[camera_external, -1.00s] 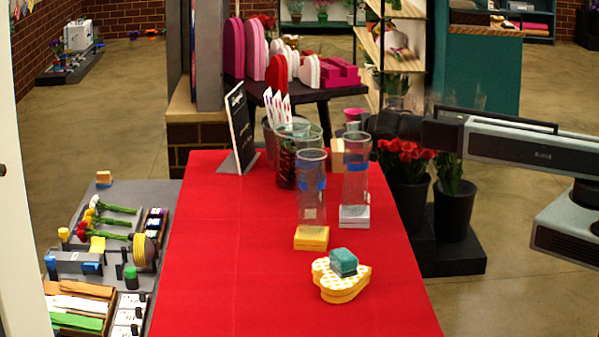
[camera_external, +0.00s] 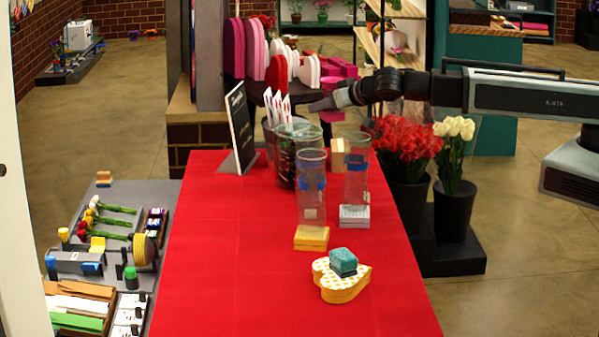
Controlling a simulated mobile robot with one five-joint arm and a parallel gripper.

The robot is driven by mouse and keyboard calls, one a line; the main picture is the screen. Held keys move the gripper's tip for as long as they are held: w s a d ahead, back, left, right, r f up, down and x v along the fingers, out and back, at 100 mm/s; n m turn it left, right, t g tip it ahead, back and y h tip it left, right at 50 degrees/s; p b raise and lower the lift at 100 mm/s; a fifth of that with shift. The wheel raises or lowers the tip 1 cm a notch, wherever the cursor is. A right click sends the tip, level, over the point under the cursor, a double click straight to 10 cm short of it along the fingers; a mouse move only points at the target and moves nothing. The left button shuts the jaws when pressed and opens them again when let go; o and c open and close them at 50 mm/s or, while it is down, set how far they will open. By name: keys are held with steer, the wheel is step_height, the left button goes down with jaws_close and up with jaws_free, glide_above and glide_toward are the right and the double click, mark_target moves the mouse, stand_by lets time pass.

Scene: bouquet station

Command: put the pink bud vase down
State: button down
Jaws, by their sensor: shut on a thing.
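A small pink piece (camera_external: 332,116), apparently the pink bud vase, shows just under my gripper (camera_external: 322,103) beyond the far end of the red table (camera_external: 240,260). My gripper is shut on it, with the arm reaching in from the right. The fingers cover its upper part, and its full shape and base are too small or hidden to tell. Whether it touches a surface below cannot be told.
A heart-shaped box (camera_external: 342,285), black sign (camera_external: 240,125) and card holder are also there. The front left of the table is clear.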

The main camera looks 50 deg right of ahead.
steer(key=s+a+f+n+y+b, duration=0.1)
steer(key=s+a+n+y, duration=0.15)
steer(key=a, duration=0.75)
steer(key=s+a+f+n+y+b, duration=0.1)
steer(key=a+n+y, duration=0.25)
steer(key=a, duration=0.65)
steer(key=n+g+y+b, duration=0.3)
steer(key=n+y+b, duration=0.15)
steer(key=b, duration=0.35)
glide_above(236, 260)
step_height(236, 260, down, 7)
steer(key=shift+m, duration=0.35)
step_height(236, 260, down, 19)
steer(key=b, duration=1.8)
steer(key=shift+r+b, duration=0.2)
steer(key=shift+b, duration=0.15)
steer(key=shift+r, duration=0.25)
steer(key=shift+f, duration=0.15)
steer(key=c, duration=0.9)
jaws_free()
steer(key=shift+o, duration=0.2)
